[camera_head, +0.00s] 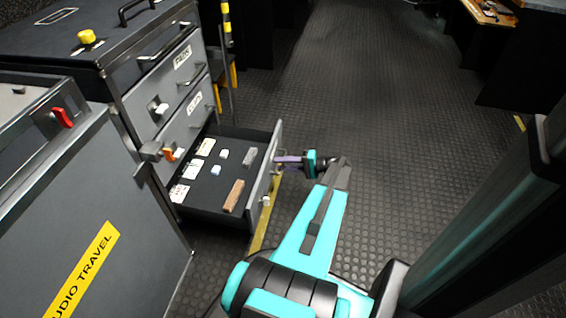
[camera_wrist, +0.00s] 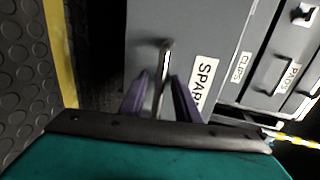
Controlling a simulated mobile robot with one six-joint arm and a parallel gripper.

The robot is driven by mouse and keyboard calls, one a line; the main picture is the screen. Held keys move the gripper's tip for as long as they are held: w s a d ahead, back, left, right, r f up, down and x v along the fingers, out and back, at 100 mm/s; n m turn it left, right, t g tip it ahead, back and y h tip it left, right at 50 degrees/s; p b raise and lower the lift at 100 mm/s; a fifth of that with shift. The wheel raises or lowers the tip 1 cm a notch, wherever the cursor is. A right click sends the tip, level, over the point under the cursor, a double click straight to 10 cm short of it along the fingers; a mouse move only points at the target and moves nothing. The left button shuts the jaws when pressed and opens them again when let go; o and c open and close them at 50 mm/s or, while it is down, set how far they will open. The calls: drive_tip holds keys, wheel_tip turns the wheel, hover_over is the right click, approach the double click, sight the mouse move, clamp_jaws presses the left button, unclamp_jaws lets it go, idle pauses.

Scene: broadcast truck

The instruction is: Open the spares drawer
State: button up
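The spares drawer (camera_head: 222,218) is the lowest drawer of the grey cabinet and stands well out, showing its contents. Its front, with the SPARES label (camera_wrist: 203,85), partly cut off, faces my gripper in the wrist view. The metal bar handle (camera_wrist: 164,62) sticks out from that front. My gripper (camera_wrist: 160,85) has its purple fingers on either side of the bar, with gaps showing between fingers and bar. In the head view my gripper (camera_head: 285,160) is at the outer face of the drawer front.
The drawer holds small boxes, cards and a brown block (camera_head: 233,195). The CLIPS drawer (camera_head: 196,103) and another drawer above it are shut. A grey AUDIO TRAVEL case (camera_head: 95,215) stands at the left.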

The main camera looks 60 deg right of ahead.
drive_tip(key=shift+s, duration=0.15)
drive_tip(key=p+v, duration=0.4)
drive_tip(key=v, duration=0.9)
drive_tip(key=shift+s, duration=0.25)
drive_tip(key=shift+d, duration=0.1)
